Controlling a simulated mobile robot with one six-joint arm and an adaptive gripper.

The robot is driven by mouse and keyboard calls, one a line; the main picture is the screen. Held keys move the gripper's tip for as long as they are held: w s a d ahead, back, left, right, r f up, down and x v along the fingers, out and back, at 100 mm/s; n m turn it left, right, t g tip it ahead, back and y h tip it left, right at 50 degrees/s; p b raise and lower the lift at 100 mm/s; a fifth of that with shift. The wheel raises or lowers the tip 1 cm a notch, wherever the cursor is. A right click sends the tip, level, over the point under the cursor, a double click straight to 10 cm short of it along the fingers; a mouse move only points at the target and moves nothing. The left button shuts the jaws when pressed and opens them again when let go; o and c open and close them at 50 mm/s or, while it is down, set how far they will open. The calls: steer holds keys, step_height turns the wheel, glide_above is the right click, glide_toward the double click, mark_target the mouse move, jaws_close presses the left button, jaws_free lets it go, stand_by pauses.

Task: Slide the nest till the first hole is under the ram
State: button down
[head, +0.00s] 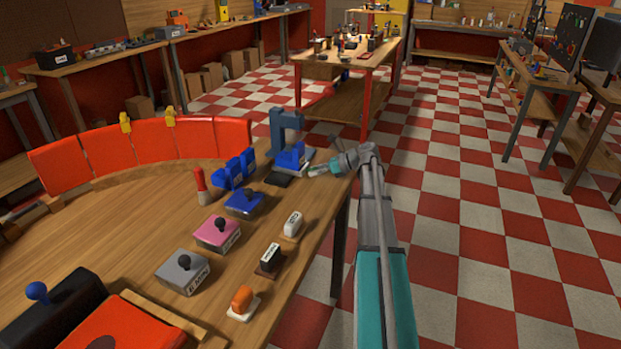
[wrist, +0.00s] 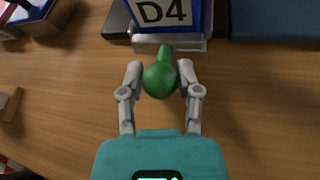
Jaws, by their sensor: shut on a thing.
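A blue-grey press (head: 284,122) stands at the far end of the bench. A bright blue block (head: 289,156) sits at its foot. In the wrist view this block shows a white D4 label (wrist: 164,12), and a pale plate (wrist: 180,42) lies under its front edge. A green ball-ended handle (wrist: 160,79) sticks out from the plate's side toward me. My gripper (wrist: 160,80) is shut on the green ball, one finger on each side; it also shows beside the press in the head view (head: 318,170). The ram's tip and the nest's holes cannot be made out.
A dark pad (head: 278,179) lies in front of the press. A blue slotted rack (head: 234,170), a red-topped tool (head: 200,187) and several stamps and knobbed boxes stand nearer. The bench edge runs close under my arm, with open floor to the right.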

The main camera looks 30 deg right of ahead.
steer(key=w+d, duration=0.4)
steer(key=d, duration=0.1)
steer(key=w+d, duration=0.2)
steer(key=shift+d, duration=0.35)
steer(key=shift+c, duration=1.5)
jaws_free()
steer(key=shift+s+a, duration=0.1)
steer(key=shift+a, duration=0.05)
